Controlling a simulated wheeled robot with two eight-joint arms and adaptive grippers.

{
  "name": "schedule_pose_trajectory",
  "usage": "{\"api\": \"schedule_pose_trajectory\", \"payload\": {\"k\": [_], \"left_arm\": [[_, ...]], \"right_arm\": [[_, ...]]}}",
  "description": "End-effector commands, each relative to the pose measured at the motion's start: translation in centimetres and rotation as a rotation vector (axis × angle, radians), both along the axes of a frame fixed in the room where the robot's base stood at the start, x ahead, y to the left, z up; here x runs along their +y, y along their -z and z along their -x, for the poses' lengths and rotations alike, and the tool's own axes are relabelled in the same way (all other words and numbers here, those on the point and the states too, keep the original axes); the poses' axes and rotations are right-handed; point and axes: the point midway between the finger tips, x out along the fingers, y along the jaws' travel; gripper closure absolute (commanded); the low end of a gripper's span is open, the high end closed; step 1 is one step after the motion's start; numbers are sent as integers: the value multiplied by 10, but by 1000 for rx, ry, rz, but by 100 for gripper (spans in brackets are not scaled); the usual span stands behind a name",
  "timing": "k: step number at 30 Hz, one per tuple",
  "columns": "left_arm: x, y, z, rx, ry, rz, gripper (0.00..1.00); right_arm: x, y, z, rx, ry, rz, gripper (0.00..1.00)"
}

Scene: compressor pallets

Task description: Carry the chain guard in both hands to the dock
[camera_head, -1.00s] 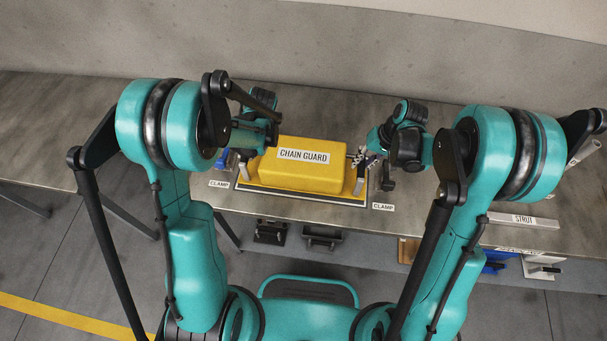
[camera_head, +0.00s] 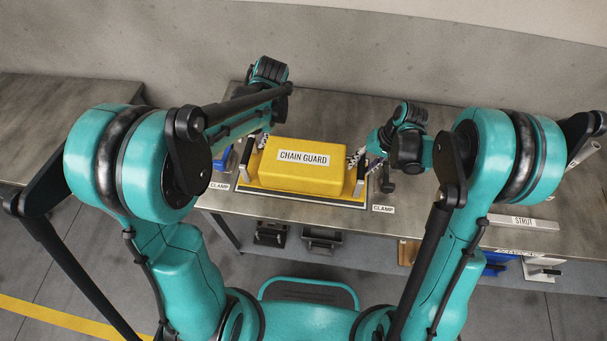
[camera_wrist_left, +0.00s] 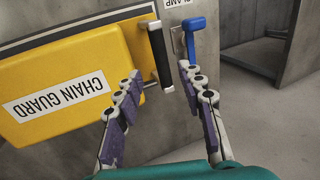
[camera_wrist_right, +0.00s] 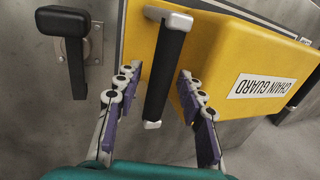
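The yellow chain guard (camera_head: 303,178) sits on a dark-edged board (camera_head: 300,200) on the bench, with an upright bar handle at each end. My left gripper (camera_wrist_left: 160,76) is open, with the guard's black handle (camera_wrist_left: 158,55) lined up between its fingertips; I see no contact. A blue-levered clamp (camera_wrist_left: 198,38) is just beyond its right fingertip. My right gripper (camera_wrist_right: 158,77) is open, with the other black handle (camera_wrist_right: 165,70) running between its fingers, neither finger clearly touching. A black-levered clamp (camera_wrist_right: 75,55) stands left of it. In the head view, my arms partly hide both grippers.
The grey bench (camera_head: 440,230) is clear in front of the board. A strut (camera_head: 522,222) lies on the bench at right. Brackets and blue and white items sit below the bench edge. A wall stands behind, and another table (camera_head: 45,130) is at left across a gap.

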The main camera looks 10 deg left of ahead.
Motion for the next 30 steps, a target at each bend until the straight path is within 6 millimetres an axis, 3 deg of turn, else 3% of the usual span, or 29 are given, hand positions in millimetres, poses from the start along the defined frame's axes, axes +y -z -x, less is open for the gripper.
{"api": "schedule_pose_trajectory", "payload": {"k": [8, 21, 30], "left_arm": [[-6, -18, 1, 0, -1, 0, 61], [-6, -18, 0, 0, -1, 0, 61], [-6, -17, 0, 0, -1, 0, 61]], "right_arm": [[-3, -8, 0, 0, 1, 0, 61], [-30, -91, 2, 1, 2, 0, 61], [-37, -114, 2, 0, -1, 0, 61]]}}
